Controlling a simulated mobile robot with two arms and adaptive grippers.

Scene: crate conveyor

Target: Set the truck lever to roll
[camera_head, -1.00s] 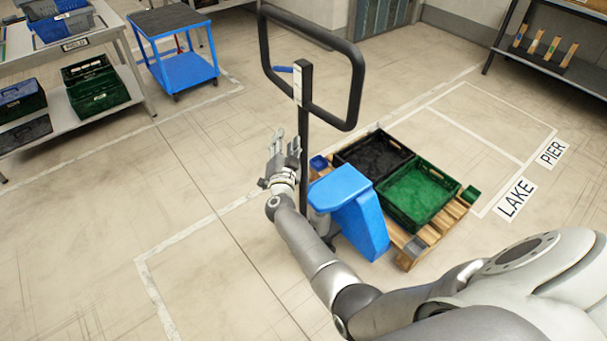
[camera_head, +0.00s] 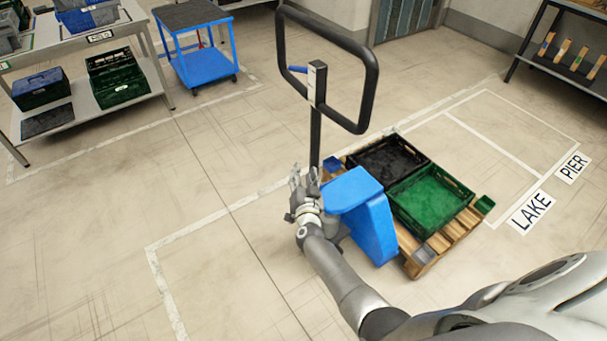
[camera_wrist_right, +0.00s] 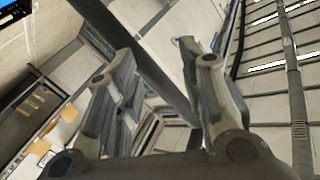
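The pallet truck has a blue body (camera_head: 368,222) and a tall black loop handle (camera_head: 372,85) on a dark post (camera_head: 315,135). The truck lever (camera_head: 298,69) is a small blue stick on the left of the post top, beside a pale label plate (camera_head: 318,82). It points left, nearly level; its setting cannot be read. My right gripper (camera_head: 306,178) is well below the lever, close to the lower post, fingers up. In the right wrist view its fingers (camera_wrist_right: 158,85) are spread and hold nothing visible. My left gripper is not in view.
The truck stands at a wooden pallet (camera_head: 424,256) carrying a black crate (camera_head: 425,160) and a green crate (camera_head: 467,192). A blue cart (camera_head: 207,68) and a grey table (camera_head: 140,22) with crates stand at the left. Floor left of the truck is clear.

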